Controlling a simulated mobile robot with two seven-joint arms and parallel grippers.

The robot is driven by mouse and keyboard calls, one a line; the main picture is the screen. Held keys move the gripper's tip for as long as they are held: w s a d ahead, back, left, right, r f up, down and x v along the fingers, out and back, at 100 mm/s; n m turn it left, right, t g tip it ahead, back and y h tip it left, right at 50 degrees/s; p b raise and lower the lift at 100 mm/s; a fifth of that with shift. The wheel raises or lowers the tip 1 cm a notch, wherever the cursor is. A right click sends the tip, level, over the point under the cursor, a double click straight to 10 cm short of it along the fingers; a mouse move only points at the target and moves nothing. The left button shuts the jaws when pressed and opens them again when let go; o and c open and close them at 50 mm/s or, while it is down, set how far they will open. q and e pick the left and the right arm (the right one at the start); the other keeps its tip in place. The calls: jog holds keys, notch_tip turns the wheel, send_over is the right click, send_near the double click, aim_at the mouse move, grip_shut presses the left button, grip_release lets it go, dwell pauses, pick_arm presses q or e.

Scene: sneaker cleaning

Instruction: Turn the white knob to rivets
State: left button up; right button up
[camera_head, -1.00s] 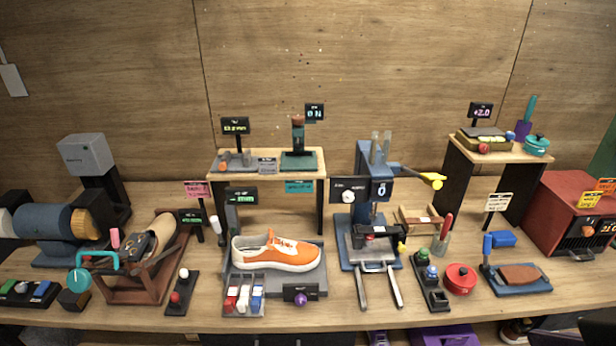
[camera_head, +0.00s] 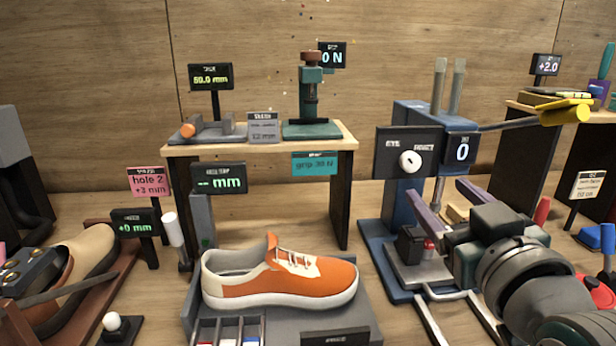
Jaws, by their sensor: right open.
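The white knob (camera_head: 410,161) is a small round knob on a dark panel with a label at its upper left and another at its upper right, too small to read surely. The panel is on the left front of the blue press (camera_head: 425,118). My left gripper is not in view.
An orange sneaker (camera_head: 280,278) sits on a grey stand left of the press. A small wooden shelf (camera_head: 250,147) with gauges stands behind it. A yellow-ended lever (camera_head: 566,112) sticks out right of the press. A red-handled tool (camera_head: 541,212) stands close right of my gripper.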

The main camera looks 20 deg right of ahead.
aim_at(412, 164)
jog(key=x, duration=0.9)
jog(key=shift+w+d+b, duration=0.1)
jog(key=shift+b, duration=0.2)
jog(key=shift+c, duration=0.3)
grip_shut()
